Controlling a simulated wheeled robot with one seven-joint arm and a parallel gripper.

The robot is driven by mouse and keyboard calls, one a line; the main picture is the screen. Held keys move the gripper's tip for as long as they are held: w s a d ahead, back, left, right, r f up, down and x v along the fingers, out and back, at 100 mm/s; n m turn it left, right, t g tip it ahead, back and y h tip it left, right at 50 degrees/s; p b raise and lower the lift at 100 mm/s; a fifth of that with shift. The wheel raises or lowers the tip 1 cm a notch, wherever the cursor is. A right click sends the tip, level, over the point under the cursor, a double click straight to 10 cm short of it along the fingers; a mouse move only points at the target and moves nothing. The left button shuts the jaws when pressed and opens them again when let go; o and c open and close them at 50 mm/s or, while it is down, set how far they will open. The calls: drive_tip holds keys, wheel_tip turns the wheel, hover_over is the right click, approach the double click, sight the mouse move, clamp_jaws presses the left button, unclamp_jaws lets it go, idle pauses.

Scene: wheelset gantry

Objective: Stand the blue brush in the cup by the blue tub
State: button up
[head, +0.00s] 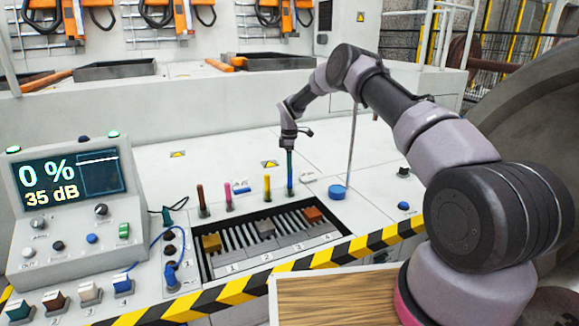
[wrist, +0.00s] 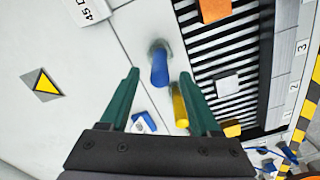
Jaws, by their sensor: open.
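The blue brush (head: 290,183) stands upright at the right end of a row of brushes on the grey bench. In the wrist view the blue brush (wrist: 159,68) rises from a small clear cup-like holder (wrist: 158,47). My gripper (head: 289,152) is directly above it, pointing down. In the wrist view my gripper (wrist: 159,76) is open, with a teal finger on each side of the brush and gaps between. A round blue tub (head: 337,192) is to the right of the brush, with a thin rod rising by it. The wrist view does not show the tub.
A yellow brush (head: 267,187) is close on the left, with pink (head: 228,196) and brown (head: 203,199) brushes beyond. A blue-and-white block (head: 241,187) lies between. In front is a slatted recess (head: 205,270) holding blocks. A display console (head: 70,205) stands left.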

wheel_tip(320, 180, up, 11)
idle(0.5)
idle(0.6)
